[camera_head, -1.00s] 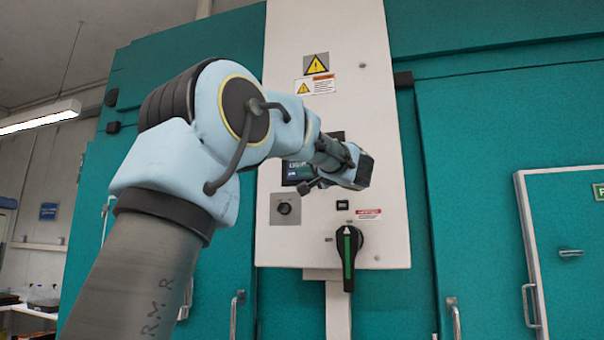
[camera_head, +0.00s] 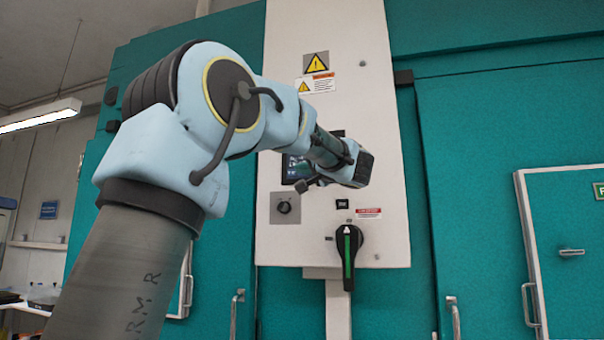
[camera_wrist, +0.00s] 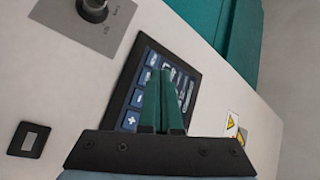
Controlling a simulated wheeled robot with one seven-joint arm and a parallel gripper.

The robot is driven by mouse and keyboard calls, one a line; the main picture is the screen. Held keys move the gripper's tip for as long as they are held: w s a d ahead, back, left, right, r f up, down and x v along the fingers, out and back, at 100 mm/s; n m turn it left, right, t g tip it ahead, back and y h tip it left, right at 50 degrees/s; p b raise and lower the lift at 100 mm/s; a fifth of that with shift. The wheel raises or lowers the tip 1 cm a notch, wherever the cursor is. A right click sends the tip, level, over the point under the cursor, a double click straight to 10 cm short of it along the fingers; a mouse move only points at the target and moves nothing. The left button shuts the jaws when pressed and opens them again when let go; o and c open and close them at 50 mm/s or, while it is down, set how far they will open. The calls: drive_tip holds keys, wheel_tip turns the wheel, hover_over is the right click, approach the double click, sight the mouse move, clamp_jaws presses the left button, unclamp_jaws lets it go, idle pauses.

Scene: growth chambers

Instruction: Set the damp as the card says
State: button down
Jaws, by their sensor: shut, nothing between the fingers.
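The control screen (camera_wrist: 141,78) is a dark panel with a column of blue keys, one marked with a plus (camera_wrist: 130,121), on the white cabinet front. In the head view the screen (camera_head: 294,168) is partly hidden by my arm. My gripper (camera_wrist: 166,72) is shut and empty, its green fingers in front of the screen and covering part of its middle. I cannot tell whether the tips touch it. In the head view the fingers are hidden behind my wrist. I make out no readable card or damp value.
A black knob (camera_head: 284,207) on a grey plate sits below the screen. A large black and green rotary handle (camera_head: 347,252) juts out lower right. A small black switch (camera_wrist: 29,139) also shows.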

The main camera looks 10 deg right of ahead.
drive_tip(key=s+a, duration=0.1)
drive_tip(key=s, duration=0.1)
drive_tip(key=s+a, duration=0.1)
drive_tip(key=s, duration=0.1)
drive_tip(key=shift+s+a, duration=0.2)
drive_tip(key=shift+w, duration=0.1)
idle(1.1)
